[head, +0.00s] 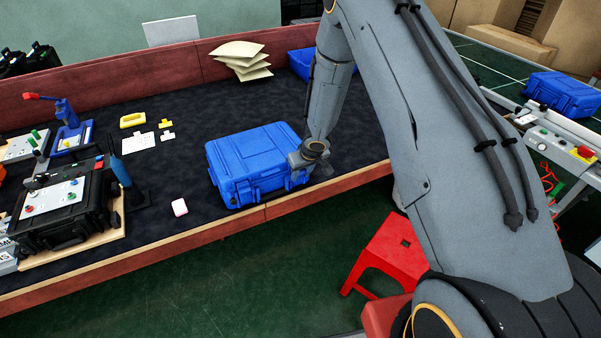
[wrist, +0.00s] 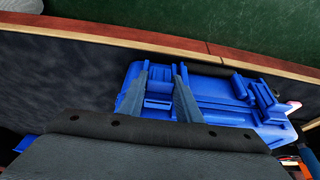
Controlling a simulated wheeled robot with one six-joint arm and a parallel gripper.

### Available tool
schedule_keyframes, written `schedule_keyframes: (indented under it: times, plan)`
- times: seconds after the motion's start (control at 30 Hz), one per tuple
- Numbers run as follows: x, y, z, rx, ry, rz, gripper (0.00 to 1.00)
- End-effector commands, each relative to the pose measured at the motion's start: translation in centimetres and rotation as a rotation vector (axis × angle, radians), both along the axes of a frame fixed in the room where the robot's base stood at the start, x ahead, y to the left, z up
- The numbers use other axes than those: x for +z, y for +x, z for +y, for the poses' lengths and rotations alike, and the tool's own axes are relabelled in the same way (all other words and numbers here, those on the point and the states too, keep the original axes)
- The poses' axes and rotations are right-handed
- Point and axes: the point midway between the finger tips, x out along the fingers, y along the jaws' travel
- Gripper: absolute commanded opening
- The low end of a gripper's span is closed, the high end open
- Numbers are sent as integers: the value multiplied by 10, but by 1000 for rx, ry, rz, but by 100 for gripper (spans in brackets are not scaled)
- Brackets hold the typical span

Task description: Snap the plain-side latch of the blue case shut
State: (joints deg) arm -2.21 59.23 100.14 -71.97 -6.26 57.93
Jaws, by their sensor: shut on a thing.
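The blue case (head: 252,162) lies with its lid down on the dark table mat, close to the front edge. In the wrist view the blue case (wrist: 222,92) shows its front side, with a black handle and latches on that side. My gripper (head: 300,165) is at the right end of the case's front side. In the wrist view my gripper (wrist: 166,85) has its two fingers on either side of a blue latch (wrist: 159,86), shut on it. Whether the latch is fully snapped cannot be told. The far side of the case is hidden.
A pink block (head: 180,207) lies left of the case. A black case (head: 66,207) with a panel stands further left. A red stool (head: 390,245) stands in front of the table.

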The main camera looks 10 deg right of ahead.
Motion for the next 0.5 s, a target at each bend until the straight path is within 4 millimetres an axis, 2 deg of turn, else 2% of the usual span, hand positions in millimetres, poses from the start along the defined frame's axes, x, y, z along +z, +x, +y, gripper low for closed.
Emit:
schedule_keyframes:
  times: [0.17,0.2,0.3,0.5]
  plan:
    - [-2,-1,-1,-3,1,2,0]
    - [-1,-1,-1,-3,0,2,36]
    - [-1,-1,-1,-3,0,2,50]
    - [-1,0,0,0,0,1,50]
